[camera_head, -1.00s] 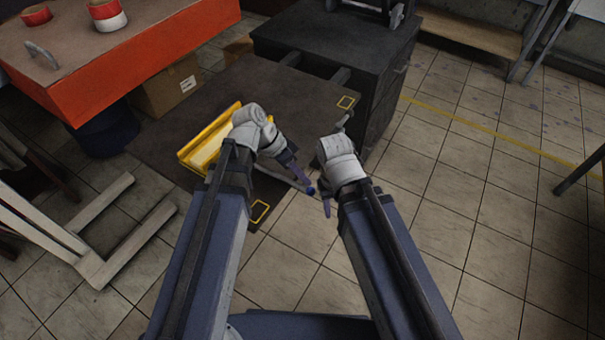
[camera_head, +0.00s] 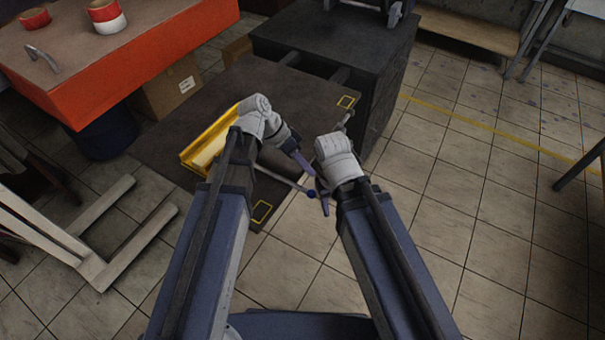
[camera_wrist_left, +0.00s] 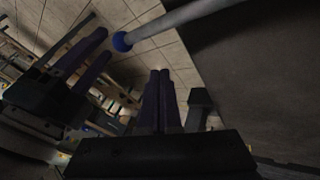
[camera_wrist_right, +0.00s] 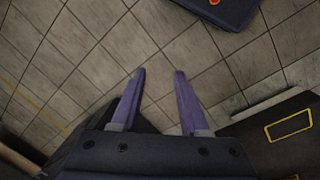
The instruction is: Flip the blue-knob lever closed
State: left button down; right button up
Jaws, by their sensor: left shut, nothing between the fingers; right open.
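The lever is a thin grey rod (camera_head: 285,181) ending in a blue knob (camera_head: 311,193), which sticks out past the front edge of the dark table. My left gripper (camera_head: 311,171) is shut and empty just above the knob, apart from it in the left wrist view. There the rod (camera_wrist_left: 175,20) and knob (camera_wrist_left: 122,41) lie beyond the shut fingertips (camera_wrist_left: 160,72). My right gripper (camera_head: 325,208) is close to the right of the knob. Its fingers (camera_wrist_right: 159,75) are open, with only floor tiles between them. The lever's base is hidden behind my left arm.
The dark table top (camera_head: 190,125) carries a yellow tray-like part (camera_head: 208,145) left of my left gripper. An orange table (camera_head: 150,50) with tape rolls stands at the upper left. A black cabinet (camera_head: 340,55) stands behind. The tiled floor (camera_head: 480,220) at right is open.

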pick_arm(q)
jog(key=w+a+r+p, duration=0.4)
jog(key=w+r+p, duration=0.1)
jog(key=r+p, duration=0.3)
jog(key=shift+a+r, duration=0.15)
jog(key=shift+r, duration=0.05)
jog(key=s+f+n+y, duration=0.1)
jog(key=s, duration=0.2)
jog(key=s+d+f+n+y, duration=0.1)
jog(key=s, duration=0.2)
jog(key=s+f+n+y, duration=0.1)
jog(key=s+y, duration=0.1)
jog(key=s, duration=0.1)
jog(key=shift+s+d, duration=0.15)
jog(key=shift+d, duration=0.05)
jog(key=s+n+y, duration=0.1)
jog(key=s+a+n+y, duration=0.1)
jog(key=s, duration=0.1)
jog(key=s+a+n+y, duration=0.1)
jog(key=s+y, duration=0.1)
jog(key=shift+s+f+n+t, duration=0.15)
jog(key=shift+f+n+t, duration=0.15)
jog(key=shift+t, duration=0.1)
